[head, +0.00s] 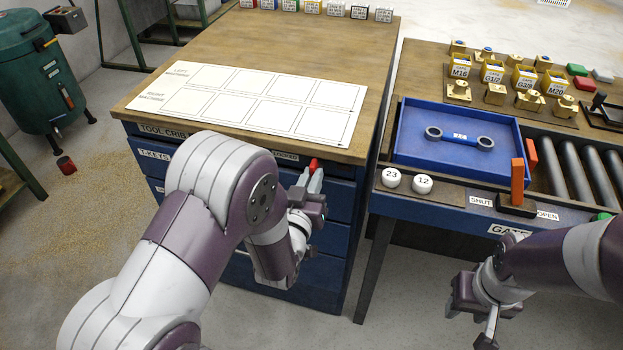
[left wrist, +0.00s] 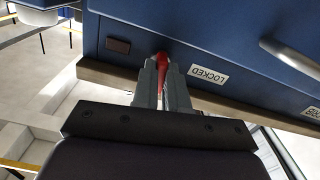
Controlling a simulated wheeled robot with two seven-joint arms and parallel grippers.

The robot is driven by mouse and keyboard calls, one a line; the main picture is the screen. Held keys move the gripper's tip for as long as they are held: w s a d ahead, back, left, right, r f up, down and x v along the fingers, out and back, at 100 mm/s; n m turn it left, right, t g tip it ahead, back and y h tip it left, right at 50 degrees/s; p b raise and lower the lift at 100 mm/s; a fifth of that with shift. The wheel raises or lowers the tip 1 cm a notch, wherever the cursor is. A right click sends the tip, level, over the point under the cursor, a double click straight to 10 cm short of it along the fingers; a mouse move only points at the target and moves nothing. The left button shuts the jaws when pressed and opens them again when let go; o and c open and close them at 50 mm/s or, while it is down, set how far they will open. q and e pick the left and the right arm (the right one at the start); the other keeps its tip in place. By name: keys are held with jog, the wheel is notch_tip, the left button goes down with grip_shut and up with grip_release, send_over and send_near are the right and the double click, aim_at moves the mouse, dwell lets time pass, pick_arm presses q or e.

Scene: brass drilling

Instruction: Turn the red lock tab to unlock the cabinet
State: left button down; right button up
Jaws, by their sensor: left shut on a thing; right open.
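The blue tool crib cabinet (head: 335,199) has a wooden top, and its upper front edge carries the red lock tab (head: 313,164). In the left wrist view the red lock tab (left wrist: 162,60) shows between the fingers, beside a white label reading LOCKED (left wrist: 209,75). My left gripper (head: 310,180) is shut on the red lock tab; its fingertips also show in the left wrist view (left wrist: 162,70). Part of the tab is hidden by the fingers. My right gripper (head: 475,325) is open and empty, low at the right in front of the bench.
A white mat (head: 250,100) with printed squares lies on the cabinet top. To the right, a bench carries a blue tray (head: 415,150) with a spanner (head: 458,137), numbered white balls, an orange gate lever (head: 517,182) and rollers. A gap separates cabinet and bench.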

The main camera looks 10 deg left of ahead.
pick_arm(q)
jog(key=shift+m, duration=0.8)
jog(key=c, duration=1.2)
grip_release()
jog(key=shift+o, duration=0.2)
